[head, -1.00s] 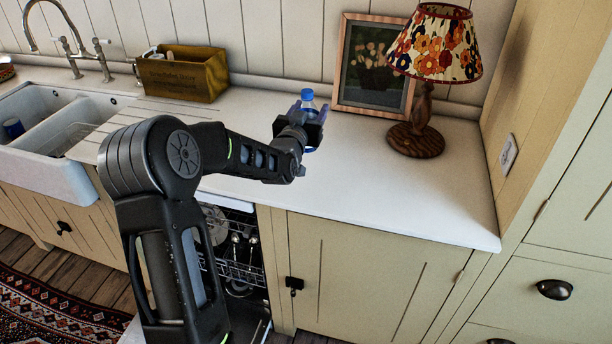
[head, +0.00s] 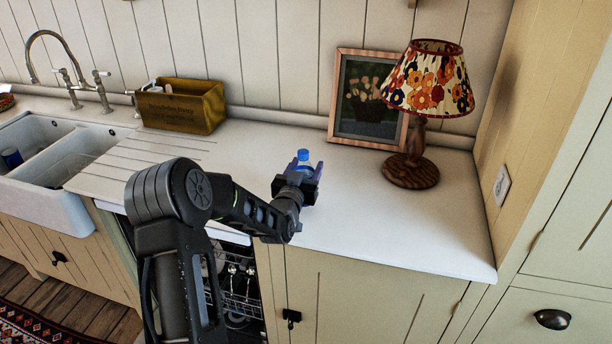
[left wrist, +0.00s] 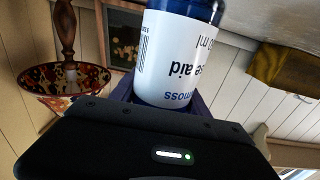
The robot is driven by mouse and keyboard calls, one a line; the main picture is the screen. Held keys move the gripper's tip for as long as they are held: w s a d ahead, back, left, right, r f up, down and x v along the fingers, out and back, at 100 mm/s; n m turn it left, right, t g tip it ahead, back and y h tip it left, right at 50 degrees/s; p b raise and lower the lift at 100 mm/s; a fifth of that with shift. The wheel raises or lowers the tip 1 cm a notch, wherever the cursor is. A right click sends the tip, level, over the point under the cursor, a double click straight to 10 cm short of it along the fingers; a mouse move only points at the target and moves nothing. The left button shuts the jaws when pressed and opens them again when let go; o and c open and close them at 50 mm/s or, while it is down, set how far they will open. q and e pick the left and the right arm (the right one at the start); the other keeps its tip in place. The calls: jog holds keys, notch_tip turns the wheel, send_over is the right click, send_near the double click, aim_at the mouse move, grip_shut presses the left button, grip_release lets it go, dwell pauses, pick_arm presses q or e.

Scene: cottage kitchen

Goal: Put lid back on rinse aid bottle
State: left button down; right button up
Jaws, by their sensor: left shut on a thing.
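The rinse aid bottle (head: 303,159) stands out above my left gripper (head: 298,174) in the head view, over the white counter, with a bright blue top. My left gripper is shut on the bottle. In the left wrist view the bottle (left wrist: 177,55) fills the upper middle, dark blue with a white label whose print reads upside down. Its top end is out of that view. I cannot tell whether the blue top is a separate lid, nor whether the bottle touches the counter. No loose lid shows. My right gripper is in neither view.
A wooden lamp (head: 418,150) and a framed picture (head: 366,98) stand behind to the right. A yellow box (head: 185,108) and the sink (head: 60,165) are to the left. An open dishwasher (head: 238,295) is below. The counter (head: 400,225) is clear at the right front.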

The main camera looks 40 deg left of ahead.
pick_arm(q)
notch_tip(320, 180, down, 3)
jog(key=shift+r+p, duration=0.1)
jog(key=shift+p, duration=0.2)
jog(key=shift+f, duration=0.2)
jog(key=c, duration=1)
grip_release()
jog(key=shift+f+b, duration=0.1)
jog(key=shift+b, duration=0.2)
jog(key=o, duration=0.5)
jog(key=shift+s+r+p, duration=0.1)
jog(key=shift+r+p, duration=0.1)
jog(key=shift+p, duration=0.1)
jog(key=b+v, duration=0.3)
jog(key=v, duration=0.9)
